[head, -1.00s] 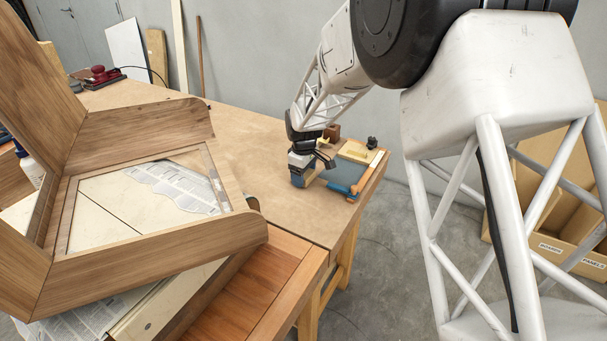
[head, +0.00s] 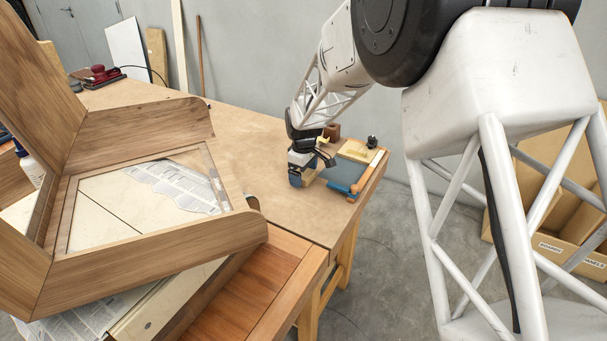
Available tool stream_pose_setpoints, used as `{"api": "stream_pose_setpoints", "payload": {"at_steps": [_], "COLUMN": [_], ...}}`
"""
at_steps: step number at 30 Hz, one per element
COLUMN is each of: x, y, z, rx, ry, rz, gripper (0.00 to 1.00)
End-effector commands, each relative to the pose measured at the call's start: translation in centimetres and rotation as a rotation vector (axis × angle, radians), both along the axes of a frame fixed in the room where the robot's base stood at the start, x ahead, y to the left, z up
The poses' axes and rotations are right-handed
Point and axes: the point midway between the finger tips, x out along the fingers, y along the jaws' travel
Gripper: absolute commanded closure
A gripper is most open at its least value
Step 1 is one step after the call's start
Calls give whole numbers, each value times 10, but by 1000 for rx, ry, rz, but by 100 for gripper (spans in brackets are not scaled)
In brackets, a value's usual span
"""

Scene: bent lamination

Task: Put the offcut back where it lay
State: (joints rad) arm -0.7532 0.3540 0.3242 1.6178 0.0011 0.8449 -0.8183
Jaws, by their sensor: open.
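My gripper (head: 301,172) is over the far right part of the workbench, close to the bench top. Its jaws are open, with a blue fingertip on the left side. A small pale wooden piece (head: 313,181) shows just right of the fingertip, partly hidden by the gripper. It looks like the offcut, though it is too small to be sure. I cannot tell whether the gripper touches it or whether it lies flat on the bench.
A brown block (head: 332,132) and a pale wooden board (head: 361,151) stand behind. A large bent wooden frame (head: 150,245) fills the left. The bench middle (head: 262,150) is clear.

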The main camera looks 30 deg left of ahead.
Motion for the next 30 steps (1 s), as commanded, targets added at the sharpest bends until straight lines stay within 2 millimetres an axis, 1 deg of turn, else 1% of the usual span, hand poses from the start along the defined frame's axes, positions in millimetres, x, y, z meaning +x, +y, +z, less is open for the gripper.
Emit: {"api": "stream_pose_setpoints", "payload": {"at_steps": [5,18,21,25,30], "x": [0,0,0,0,0], "y": [0,0,0,0,0], "z": [18,86,99,110,116], "rx": [1,1,1,1,1], "ry": [-1,-1,-1,-1,-1], "rz": [0,0,0,0,0], "gripper": [7,7,7,7,7]}}
